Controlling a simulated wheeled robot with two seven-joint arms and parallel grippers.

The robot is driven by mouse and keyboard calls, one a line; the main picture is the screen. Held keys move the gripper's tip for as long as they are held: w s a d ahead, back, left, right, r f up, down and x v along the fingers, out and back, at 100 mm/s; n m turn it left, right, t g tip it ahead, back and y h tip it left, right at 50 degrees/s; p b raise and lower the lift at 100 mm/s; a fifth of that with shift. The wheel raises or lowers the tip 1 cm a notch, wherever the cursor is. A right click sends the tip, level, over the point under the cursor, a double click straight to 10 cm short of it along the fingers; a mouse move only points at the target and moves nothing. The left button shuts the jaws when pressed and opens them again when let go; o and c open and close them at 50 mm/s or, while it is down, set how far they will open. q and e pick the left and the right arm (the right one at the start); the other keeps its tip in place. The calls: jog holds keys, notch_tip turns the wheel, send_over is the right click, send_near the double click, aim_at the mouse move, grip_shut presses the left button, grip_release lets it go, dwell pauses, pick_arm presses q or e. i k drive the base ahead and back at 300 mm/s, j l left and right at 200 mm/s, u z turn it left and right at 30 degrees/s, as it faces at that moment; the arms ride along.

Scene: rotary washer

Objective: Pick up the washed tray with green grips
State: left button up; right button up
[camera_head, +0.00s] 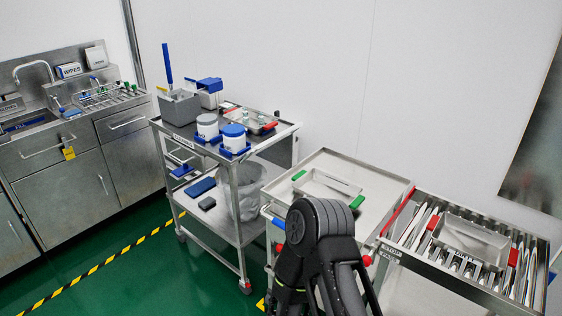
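The tray with green grips (330,183) is a shallow metal tray on the top of the pale middle cart. One green grip (298,175) is at its left end and the other (357,202) at its right end. A black jointed part of one of my arms rises at the bottom middle, in front of this cart, and hides part of its near side. No gripper fingertips can be made out, and I cannot tell which arm this is. Nothing is seen touching the tray.
A metal tray with red grips (470,238) sits on a roller rack (410,228) at the right. A two-level cart (205,220) with white tubs, a grey box and a small tray stands left of the middle cart. A sink counter (75,180) is far left. Green floor is open between them.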

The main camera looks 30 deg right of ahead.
aim_at(315, 183)
jog(key=i, duration=2)
jog(key=z, duration=4.2)
